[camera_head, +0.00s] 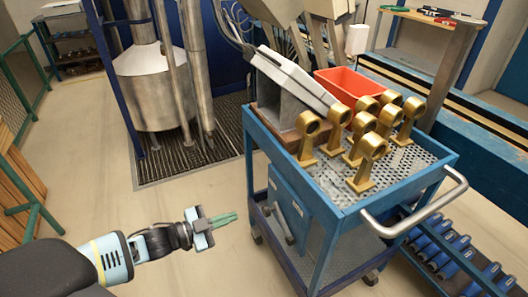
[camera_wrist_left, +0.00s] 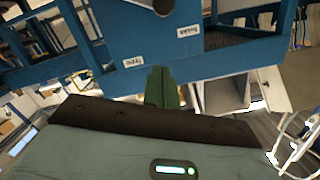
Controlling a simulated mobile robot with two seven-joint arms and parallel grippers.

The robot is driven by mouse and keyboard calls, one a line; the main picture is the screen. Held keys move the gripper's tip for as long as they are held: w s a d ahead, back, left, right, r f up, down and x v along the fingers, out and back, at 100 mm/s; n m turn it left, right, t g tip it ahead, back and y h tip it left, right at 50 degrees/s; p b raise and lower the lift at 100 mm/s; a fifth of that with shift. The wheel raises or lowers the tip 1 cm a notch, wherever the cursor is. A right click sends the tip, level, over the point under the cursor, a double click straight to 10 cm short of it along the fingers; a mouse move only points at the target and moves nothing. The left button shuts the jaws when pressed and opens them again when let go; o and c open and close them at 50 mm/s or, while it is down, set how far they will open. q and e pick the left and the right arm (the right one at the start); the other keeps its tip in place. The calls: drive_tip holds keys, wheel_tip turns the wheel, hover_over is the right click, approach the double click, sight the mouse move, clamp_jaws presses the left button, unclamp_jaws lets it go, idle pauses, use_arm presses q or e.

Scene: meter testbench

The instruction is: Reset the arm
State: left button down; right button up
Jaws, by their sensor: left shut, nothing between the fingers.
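My left gripper (camera_head: 224,219) comes in from the lower left in the head view. Its green fingers are together, with nothing between them, and point right toward the blue cart. It hangs over open floor, apart from the cart. In the left wrist view the shut green fingers (camera_wrist_left: 162,88) point toward a blue frame with white labels. My right gripper is in neither view.
A blue cart (camera_head: 404,184) stands to the right, with several brass-coloured meters (camera_head: 369,163), a red bin (camera_head: 349,88) and a grey wedge-shaped device on top. A steel tank (camera_head: 152,88) stands behind. Beige floor is clear around the left gripper.

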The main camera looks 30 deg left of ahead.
use_arm(q)
drive_tip(key=s+d+f+n+g+y+p, duration=0.1)
drive_tip(key=s+d+f+n+y+p, duration=0.2)
drive_tip(key=s, duration=0.4)
drive_tip(key=s+d+f+n+p, duration=0.2)
drive_tip(key=s+d, duration=0.4)
drive_tip(key=s, duration=0.1)
drive_tip(key=s+d+n+g+y+p, duration=0.1)
drive_tip(key=s+n+g+y+p, duration=0.2)
drive_tip(key=s, duration=1.5)
drive_tip(key=shift+s+d+n+g+y+p, duration=0.2)
drive_tip(key=shift+n+g+y+p, duration=0.25)
drive_tip(key=shift+n+y, duration=0.5)
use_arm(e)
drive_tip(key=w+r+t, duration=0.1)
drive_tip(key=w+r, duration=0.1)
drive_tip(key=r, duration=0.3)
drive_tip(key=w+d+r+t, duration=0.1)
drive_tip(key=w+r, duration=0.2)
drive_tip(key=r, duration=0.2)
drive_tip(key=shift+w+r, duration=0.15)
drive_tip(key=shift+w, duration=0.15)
use_arm(q)
drive_tip(key=shift+s, duration=0.1)
